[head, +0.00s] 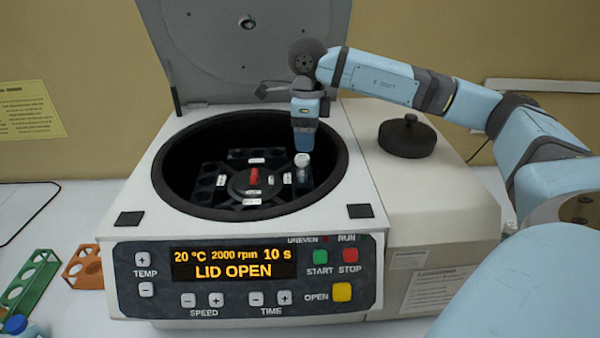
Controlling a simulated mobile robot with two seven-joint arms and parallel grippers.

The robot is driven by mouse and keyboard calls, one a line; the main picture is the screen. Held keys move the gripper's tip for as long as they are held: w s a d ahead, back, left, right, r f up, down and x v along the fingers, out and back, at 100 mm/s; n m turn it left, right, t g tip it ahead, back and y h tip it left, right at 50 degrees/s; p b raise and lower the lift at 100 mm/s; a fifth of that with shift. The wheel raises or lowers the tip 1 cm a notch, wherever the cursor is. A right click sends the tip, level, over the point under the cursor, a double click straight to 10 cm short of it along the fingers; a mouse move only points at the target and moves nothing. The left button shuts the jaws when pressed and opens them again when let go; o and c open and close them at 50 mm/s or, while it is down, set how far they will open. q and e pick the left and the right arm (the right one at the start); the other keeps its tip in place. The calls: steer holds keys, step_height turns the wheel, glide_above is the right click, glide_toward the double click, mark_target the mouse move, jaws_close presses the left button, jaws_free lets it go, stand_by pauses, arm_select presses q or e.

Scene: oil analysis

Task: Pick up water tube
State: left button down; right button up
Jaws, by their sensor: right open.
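A tube with a pale cap (302,160) stands in a slot on the right side of the rotor, inside the open centrifuge (138,213). Its lower part is hidden in the rotor. It is the only tube I can make out there. My right gripper (304,146) points down into the bowl from above, just over the cap. Its jaws are open and small in the picture; I cannot tell whether they touch the cap.
The centrifuge lid (220,60) stands raised behind, and the panel reads LID OPEN. The rotor has a red centre knob (254,176). A green rack (32,285), an orange rack (88,268) and a blue-capped item (17,325) are at the lower left.

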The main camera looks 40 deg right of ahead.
mark_target(302, 157)
step_height(302, 157, down, 4)
steer(key=shift+w+r, duration=0.15)
steer(key=shift+r, duration=0.1)
steer(key=shift+a+f+p, duration=0.1)
steer(key=shift+f+p, duration=0.45)
steer(key=f, duration=0.2)
steer(key=f+p, duration=0.1)
steer(key=shift+w+a+f, duration=0.1)
steer(key=shift+w+f, duration=0.15)
steer(key=shift+f, duration=0.4)
steer(key=shift+c, duration=0.6)
arm_select(q)
steer(key=shift+w+a+r, duration=0.1)
steer(key=shift+w+r, duration=0.1)
steer(key=shift+r, duration=0.45)
steer(key=shift+w+r, duration=0.15)
steer(key=shift+r, duration=0.45)
arm_select(e)
steer(key=c, duration=0.9)
